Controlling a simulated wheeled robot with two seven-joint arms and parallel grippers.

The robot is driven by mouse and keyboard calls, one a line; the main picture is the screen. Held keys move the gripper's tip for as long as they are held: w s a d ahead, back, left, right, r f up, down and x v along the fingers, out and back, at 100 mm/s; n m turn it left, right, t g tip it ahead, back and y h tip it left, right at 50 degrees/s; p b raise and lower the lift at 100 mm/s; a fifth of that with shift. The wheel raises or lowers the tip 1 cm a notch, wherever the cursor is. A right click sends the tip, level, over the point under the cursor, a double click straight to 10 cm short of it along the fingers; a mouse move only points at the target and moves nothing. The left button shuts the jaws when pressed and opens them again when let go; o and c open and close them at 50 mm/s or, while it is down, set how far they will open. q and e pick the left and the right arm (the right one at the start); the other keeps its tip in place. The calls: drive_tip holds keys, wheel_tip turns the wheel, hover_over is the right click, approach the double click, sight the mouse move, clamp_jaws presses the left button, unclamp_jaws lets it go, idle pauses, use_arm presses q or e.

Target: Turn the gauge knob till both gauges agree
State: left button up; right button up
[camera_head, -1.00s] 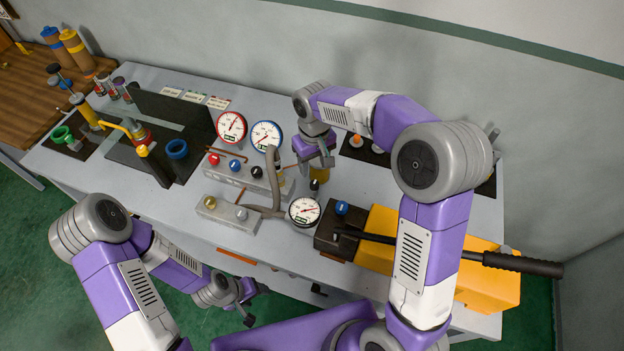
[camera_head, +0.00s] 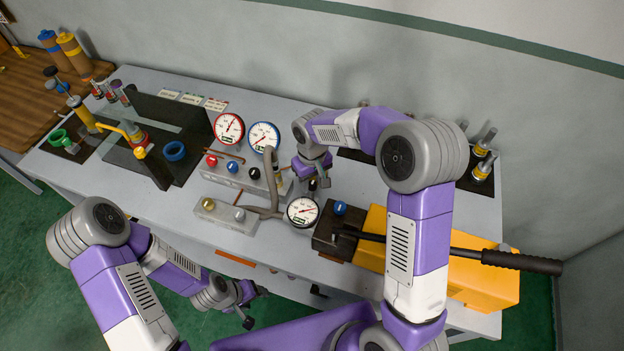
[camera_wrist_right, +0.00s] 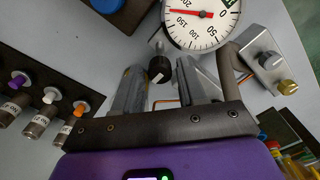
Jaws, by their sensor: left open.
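A red-rimmed gauge (camera_head: 229,128) and a blue-rimmed gauge (camera_head: 264,136) stand side by side at the back of the bench. A dark-rimmed gauge (camera_head: 302,211) lies nearer the front; it also shows in the right wrist view (camera_wrist_right: 205,28), with a red needle. A black knob with a white mark (camera_wrist_right: 159,69) is beside that gauge. My right gripper (camera_wrist_right: 160,88) is open, with its fingers on either side of the knob in that view; I cannot tell whether they touch it. My left gripper (camera_head: 252,306) is open and empty in front of the bench.
A block with red, blue and black knobs (camera_head: 233,167) sits below the rear gauges. A smaller block carries gold and silver knobs (camera_head: 225,214). A grey hose (camera_head: 271,180) curves beside my right gripper. A yellow pump (camera_head: 480,285) with a long black handle (camera_head: 520,262) fills the right front.

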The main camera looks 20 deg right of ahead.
clamp_jaws()
drive_tip(key=shift+m, duration=0.3)
drive_tip(key=m+b, duration=0.1)
drive_tip(key=m, duration=0.2)
drive_tip(key=shift+m, duration=2)
drive_tip(key=shift+o, duration=1.5)
unclamp_jaws()
